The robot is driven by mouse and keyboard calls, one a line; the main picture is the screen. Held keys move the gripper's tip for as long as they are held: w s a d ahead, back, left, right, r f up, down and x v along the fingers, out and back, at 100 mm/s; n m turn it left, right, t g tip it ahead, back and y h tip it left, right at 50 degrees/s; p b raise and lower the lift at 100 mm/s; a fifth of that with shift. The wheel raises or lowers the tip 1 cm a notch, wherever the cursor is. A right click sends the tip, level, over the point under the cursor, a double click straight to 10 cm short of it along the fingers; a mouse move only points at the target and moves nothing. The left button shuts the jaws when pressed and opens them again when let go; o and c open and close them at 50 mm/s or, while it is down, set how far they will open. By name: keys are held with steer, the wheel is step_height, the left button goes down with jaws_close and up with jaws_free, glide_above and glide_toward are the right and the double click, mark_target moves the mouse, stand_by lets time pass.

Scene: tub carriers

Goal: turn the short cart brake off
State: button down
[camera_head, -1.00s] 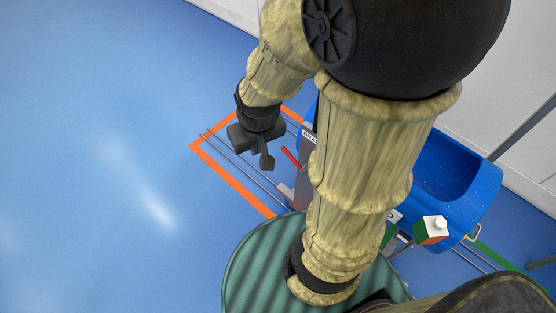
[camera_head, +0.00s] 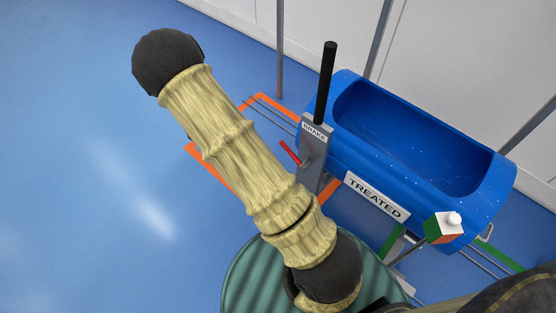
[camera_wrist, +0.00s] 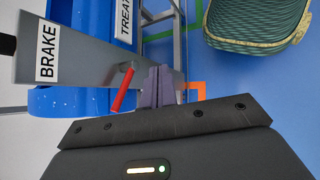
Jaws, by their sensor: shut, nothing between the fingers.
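The blue tub cart (camera_head: 425,150) carries a TREATED label and stands at the right in the head view. A grey brake post (camera_head: 314,150) with a BRAKE label and a black upright handle (camera_head: 326,85) is at its near left end. A short red lever (camera_head: 290,152) sticks out from the post, tilted up to the left. In the wrist view the red lever (camera_wrist: 123,88) hangs from the grey brake plate (camera_wrist: 90,65). My gripper (camera_wrist: 159,72) is shut and empty, just right of the lever there. Contact cannot be told. My gripper is hidden in the head view.
Orange floor marks (camera_head: 205,165) and thin rails lie around the cart's left end. A white, green and orange block (camera_head: 442,227) sits at the tub's near right corner. A green ribbed round thing (camera_wrist: 258,22) is at the wrist view's upper right. The blue floor at left is clear.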

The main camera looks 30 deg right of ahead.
steer(key=w+a+f+n+t+h+b, duration=0.1)
steer(key=w+f+n+t+h+b, duration=0.2)
steer(key=f+h, duration=0.5)
steer(key=w+a+f+n+t+h+b, duration=0.1)
steer(key=w+f+n+t+h+b, duration=0.3)
steer(key=f+h, duration=0.4)
steer(key=shift+w+f+n, duration=0.3)
steer(key=shift+f+n, duration=0.05)
steer(key=shift+n, duration=0.05)
steer(key=shift+d, duration=0.1)
steer(key=s+a+r+x, duration=0.1)
steer(key=r+x, duration=0.1)
steer(key=x, duration=1)
steer(key=shift+s+d+r+p, duration=0.2)
steer(key=shift+s+r+p, duration=0.1)
steer(key=shift+r+p, duration=0.15)
